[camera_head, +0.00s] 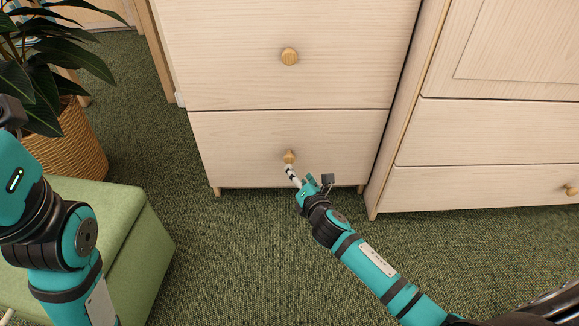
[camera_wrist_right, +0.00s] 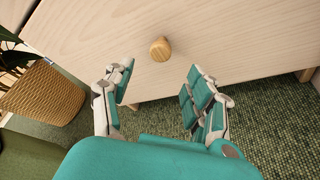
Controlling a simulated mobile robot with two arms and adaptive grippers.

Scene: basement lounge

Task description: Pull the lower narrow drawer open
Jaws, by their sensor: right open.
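The lower narrow drawer (camera_head: 245,135) is a pale wood front at the bottom of the narrow chest, flush and shut. Its round wooden knob (camera_head: 289,156) is at the middle of the front. My right gripper (camera_head: 290,172) reaches up to just below the knob. In the right wrist view, my right gripper (camera_wrist_right: 155,93) is open and empty, with the knob (camera_wrist_right: 160,49) beyond the fingertips, roughly between their lines and apart from them. My left arm shows at the left edge of the head view, but its gripper fingers are out of sight.
The upper drawer (camera_head: 240,60) with its own knob (camera_head: 289,56) is shut. A wider cabinet (camera_head: 480,135) stands close on the right. A green ottoman (camera_head: 140,235) and a plant in a wicker basket (camera_head: 75,143) are on the left.

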